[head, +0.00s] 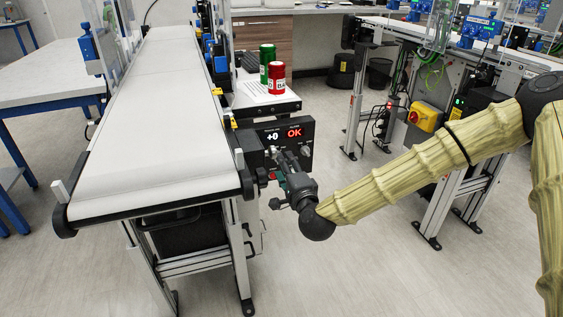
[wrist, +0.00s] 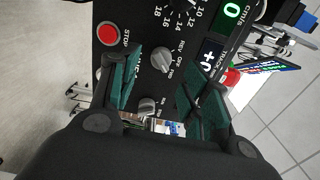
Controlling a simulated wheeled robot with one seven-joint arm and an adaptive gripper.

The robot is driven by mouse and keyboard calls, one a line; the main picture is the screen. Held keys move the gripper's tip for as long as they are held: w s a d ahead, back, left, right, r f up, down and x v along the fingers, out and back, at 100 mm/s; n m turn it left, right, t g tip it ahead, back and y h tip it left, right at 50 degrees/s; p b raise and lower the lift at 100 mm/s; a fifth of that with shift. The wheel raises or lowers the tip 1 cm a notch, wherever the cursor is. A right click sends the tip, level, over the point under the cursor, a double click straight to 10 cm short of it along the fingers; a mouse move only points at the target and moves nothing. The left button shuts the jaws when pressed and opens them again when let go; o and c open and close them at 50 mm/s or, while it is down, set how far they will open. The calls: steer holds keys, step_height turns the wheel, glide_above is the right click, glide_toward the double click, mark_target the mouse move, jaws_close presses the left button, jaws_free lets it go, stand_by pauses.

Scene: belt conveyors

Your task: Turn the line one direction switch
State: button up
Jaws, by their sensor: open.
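The line one control panel (head: 310,128) is a black box beside the white belt, its display reading "+0" and "OK". In the wrist view, the grey direction switch (wrist: 161,59) has REV, OFF and FWD printed beside it. Another grey knob (wrist: 147,106) lies below it, and a red STOP button (wrist: 109,34) is at the upper left. My gripper (wrist: 168,80) is open, with teal-padded fingers on either side of the two knobs and nothing held. In the head view, my gripper (head: 279,165) is right in front of the panel and hides part of it. Contact with the switch cannot be told.
The white conveyor belt (head: 150,100) runs along the left of the panel. Red (head: 277,78) and green (head: 266,56) cans stand on a small table behind the panel. Another line with a yellow box (head: 425,117) stands at the right. The floor between is clear.

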steer(key=v, duration=0.8)
steer(key=s+d+f+n+g, duration=0.1)
steer(key=s+f+n+g, duration=0.2)
steer(key=s+f, duration=0.55)
steer(key=s+d+f+n+g+h, duration=0.1)
steer(key=s+f+n+g, duration=0.3)
steer(key=f, duration=0.8)
steer(key=s+d+f+n+g, duration=0.1)
steer(key=s+f+n+g, duration=0.15)
steer(key=s+f, duration=0.6)
steer(key=s+d+f+n+g+h, duration=0.2)
steer(key=s+d+f+g, duration=0.2)
steer(key=s+d+f, duration=0.4)
steer(key=s+d+f+n+g+h, duration=0.35)
steer(key=s+d, duration=0.45)
steer(key=s, duration=0.4)
step_height(320, 180, up, 21)
steer(key=p, duration=2)
steer(key=shift+w+a+f+m+y+p, duration=0.25)
steer(key=shift+w+m+y+p, duration=0.1)
steer(key=shift+m+y+p, duration=0.1)
